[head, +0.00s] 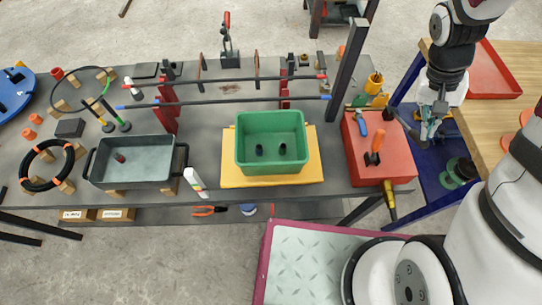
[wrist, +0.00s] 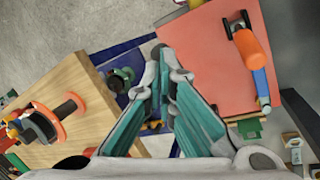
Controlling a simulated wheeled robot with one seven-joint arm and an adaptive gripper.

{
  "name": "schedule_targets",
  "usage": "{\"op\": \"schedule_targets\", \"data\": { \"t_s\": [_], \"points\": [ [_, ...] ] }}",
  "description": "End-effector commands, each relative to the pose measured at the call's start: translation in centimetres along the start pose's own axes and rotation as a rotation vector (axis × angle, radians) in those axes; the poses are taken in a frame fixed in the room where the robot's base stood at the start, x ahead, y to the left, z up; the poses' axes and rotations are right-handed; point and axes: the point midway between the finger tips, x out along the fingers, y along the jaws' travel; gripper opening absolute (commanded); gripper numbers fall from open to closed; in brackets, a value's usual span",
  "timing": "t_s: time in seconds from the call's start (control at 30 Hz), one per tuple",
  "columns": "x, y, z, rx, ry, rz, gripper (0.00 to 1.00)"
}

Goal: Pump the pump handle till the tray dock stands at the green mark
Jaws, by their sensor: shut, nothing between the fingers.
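My gripper (head: 428,128) is shut and empty. It points down at the right side of the red box (head: 362,170), over the blue frame. In the wrist view its fingers (wrist: 164,72) meet beside the red box (wrist: 215,60). A dark bar (head: 402,122), possibly the pump handle, slants beside the box just left of the gripper; contact cannot be told. A green tray (head: 270,120) sits on a yellow plate (head: 232,178), which may be the tray dock.
A dark upright (head: 347,65) stands behind the box. A wooden table (head: 500,120) is at the right.

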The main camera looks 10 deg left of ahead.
Motion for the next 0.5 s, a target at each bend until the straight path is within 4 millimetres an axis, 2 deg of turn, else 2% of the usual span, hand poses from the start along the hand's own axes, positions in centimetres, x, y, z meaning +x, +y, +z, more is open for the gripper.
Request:
{"op": "schedule_targets", "data": {
  "t_s": [0.5],
  "points": [
    [0.54, -0.04, 0.24, -0.001, -0.002, 0.001, 0.00]
  ]
}}
